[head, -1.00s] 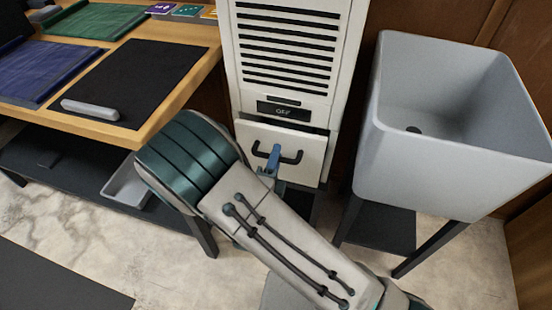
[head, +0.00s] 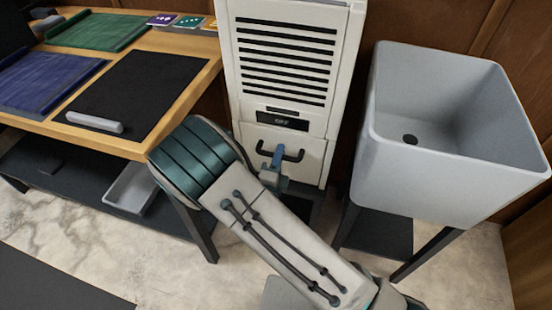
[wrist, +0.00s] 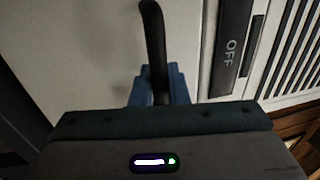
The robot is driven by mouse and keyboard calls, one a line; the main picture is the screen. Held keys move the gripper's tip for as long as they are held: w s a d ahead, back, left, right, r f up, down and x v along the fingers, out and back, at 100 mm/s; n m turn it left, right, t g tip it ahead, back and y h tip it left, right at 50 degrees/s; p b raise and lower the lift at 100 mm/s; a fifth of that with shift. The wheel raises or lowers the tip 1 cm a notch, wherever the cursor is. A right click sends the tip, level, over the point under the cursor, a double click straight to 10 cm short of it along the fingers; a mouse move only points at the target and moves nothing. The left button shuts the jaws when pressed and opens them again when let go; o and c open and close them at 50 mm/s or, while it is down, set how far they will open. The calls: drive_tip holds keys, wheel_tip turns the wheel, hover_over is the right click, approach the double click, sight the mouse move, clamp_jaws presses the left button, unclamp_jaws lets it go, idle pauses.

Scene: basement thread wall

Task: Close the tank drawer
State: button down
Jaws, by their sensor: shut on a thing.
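The tank drawer (head: 309,158) is the white front panel low on the white slatted machine, with a black bar handle (head: 262,149). In the head view its front looks about level with the cabinet face, with no clear gap above it. My gripper (head: 278,156) is at the handle, its blue fingers shut on the bar. In the wrist view the blue fingers (wrist: 143,88) sit on both sides of the dark handle (wrist: 153,40), against the white panel. The drawer's inside is hidden.
A grey sink (head: 450,165) on dark legs stands close on the right. A wooden table (head: 190,95) with a black mat, a grey bar and coloured cloths stands on the left. A grey tray (head: 130,188) lies on the shelf below. An "OFF" panel (head: 282,121) is above the drawer.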

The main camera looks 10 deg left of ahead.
drive_tip(key=shift+w, duration=0.15)
drive_tip(key=c, duration=1.5)
unclamp_jaws()
drive_tip(key=shift+d, duration=0.1)
drive_tip(key=p+v, duration=0.2)
drive_tip(key=v, duration=1.1)
drive_tip(key=shift+s, duration=0.4)
